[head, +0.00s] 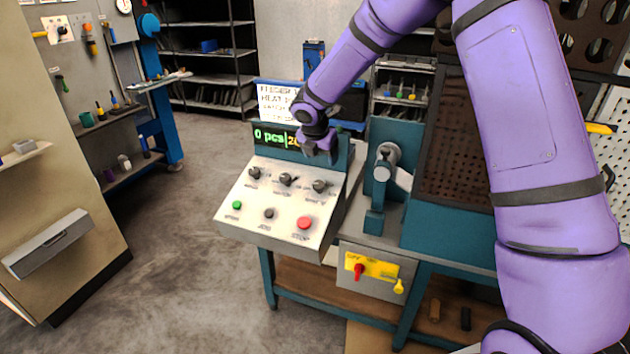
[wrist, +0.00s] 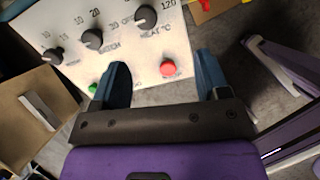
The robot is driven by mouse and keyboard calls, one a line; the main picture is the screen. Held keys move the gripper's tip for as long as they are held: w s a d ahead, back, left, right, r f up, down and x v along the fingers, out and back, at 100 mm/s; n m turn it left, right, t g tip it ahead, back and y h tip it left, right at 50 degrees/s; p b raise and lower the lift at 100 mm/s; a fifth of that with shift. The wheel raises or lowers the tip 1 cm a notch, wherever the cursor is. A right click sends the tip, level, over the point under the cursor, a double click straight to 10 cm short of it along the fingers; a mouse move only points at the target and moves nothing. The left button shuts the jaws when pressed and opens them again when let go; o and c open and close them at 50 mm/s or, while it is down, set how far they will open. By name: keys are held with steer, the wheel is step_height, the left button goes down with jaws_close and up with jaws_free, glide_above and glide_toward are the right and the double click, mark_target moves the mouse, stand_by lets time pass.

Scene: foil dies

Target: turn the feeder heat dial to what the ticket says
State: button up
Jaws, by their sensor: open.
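The control panel (head: 275,215) has three black dials in a row. The right-hand one, marked HEAT °C, is the heat dial (head: 319,186); it also shows at the top of the wrist view (wrist: 145,16), between OFF and 120. I cannot read its setting surely. The white ticket (head: 275,98) stands behind the panel; its top lines look like "FEEDER HEAT", but my arm hides part and the rest is too blurred to read. My gripper (head: 320,152) is above the panel's back edge, apart from the dial. Its fingers (wrist: 161,65) are open and empty.
The display (head: 268,138) reads "0 pcs", partly hidden. A yellow plate with a red switch (head: 359,270) is below right. Floor at left is clear.

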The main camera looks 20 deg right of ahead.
steer(key=n, duration=0.2)
glide_toward(318, 184)
steer(key=x, duration=0.9)
steer(key=shift+d+f, duration=0.1)
steer(key=shift+f, duration=0.1)
steer(key=c, duration=0.9)
